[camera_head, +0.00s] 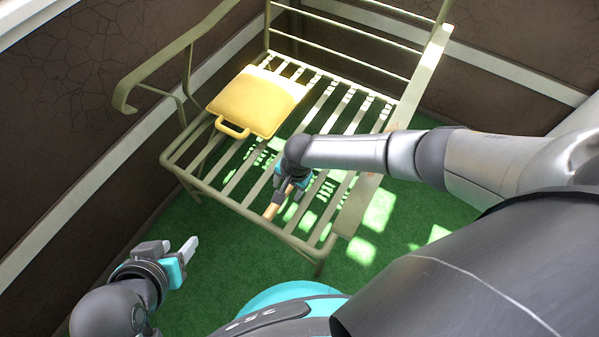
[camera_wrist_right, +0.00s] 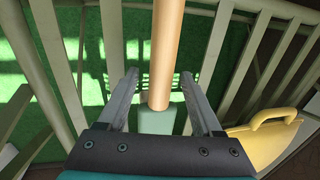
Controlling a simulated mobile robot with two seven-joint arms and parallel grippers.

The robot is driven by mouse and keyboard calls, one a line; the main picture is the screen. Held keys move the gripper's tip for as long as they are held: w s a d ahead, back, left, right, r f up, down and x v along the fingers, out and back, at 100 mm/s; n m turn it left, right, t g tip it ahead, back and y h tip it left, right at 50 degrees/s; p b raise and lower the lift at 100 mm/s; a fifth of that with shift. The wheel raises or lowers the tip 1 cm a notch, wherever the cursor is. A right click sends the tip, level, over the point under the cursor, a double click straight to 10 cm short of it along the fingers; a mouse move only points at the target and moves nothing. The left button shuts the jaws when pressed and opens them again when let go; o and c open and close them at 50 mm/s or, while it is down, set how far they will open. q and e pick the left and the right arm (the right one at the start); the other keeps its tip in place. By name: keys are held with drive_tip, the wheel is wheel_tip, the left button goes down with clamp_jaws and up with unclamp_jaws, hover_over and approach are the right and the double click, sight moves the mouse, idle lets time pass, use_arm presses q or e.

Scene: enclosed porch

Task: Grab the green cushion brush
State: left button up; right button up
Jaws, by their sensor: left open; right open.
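The brush lies on the slatted bench seat; its tan handle (camera_head: 271,211) shows just below my right gripper (camera_head: 287,190) in the head view. In the right wrist view the handle (camera_wrist_right: 166,50) runs down between the two fingers of my right gripper (camera_wrist_right: 159,78) and meets a grey-green block (camera_wrist_right: 157,121), which appears to be part of the brush. The right fingers are open, one on each side, with gaps to the handle. The gripper hides the rest of the brush in the head view. My left gripper (camera_head: 188,250) is open and empty, left of the bench.
The slatted metal bench (camera_head: 240,190) has an armrest (camera_head: 150,75) at the left and another at the right. A yellow cushion (camera_head: 255,100) with a handle loop lies on the seat behind my right gripper. Green carpet (camera_head: 225,270) is clear in front. Brown walls stand behind and left.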

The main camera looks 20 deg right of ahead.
clamp_jaws()
idle(0.3)
idle(1.0)
